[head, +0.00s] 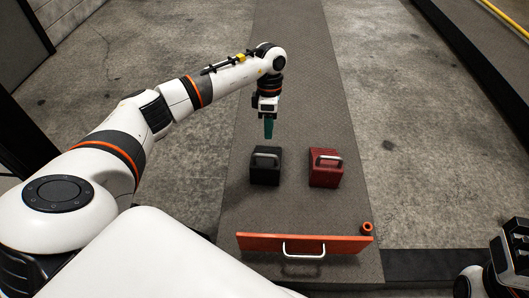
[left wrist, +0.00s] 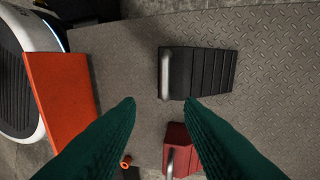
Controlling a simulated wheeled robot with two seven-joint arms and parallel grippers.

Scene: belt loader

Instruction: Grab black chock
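The black chock (head: 265,168) sits on the grey belt, with a light metal handle at its near end. In the left wrist view the black chock (left wrist: 205,73) lies just beyond the fingertips, its ribbed slope to the right. My left gripper (head: 268,130) hangs above the belt, a little beyond the black chock, pointing down. Its green fingers (left wrist: 160,103) are spread apart with nothing between them. The red chock (head: 326,167) sits to the right of the black one and is partly covered by a finger in the left wrist view (left wrist: 179,143). My right gripper (head: 510,250) is at the lower right edge, its fingers not clear.
An orange board (head: 270,243) with a metal handle stands across the near end of the belt (head: 300,60). A small orange-red cylinder (head: 367,228) is at its right end. The belt beyond the chocks is clear.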

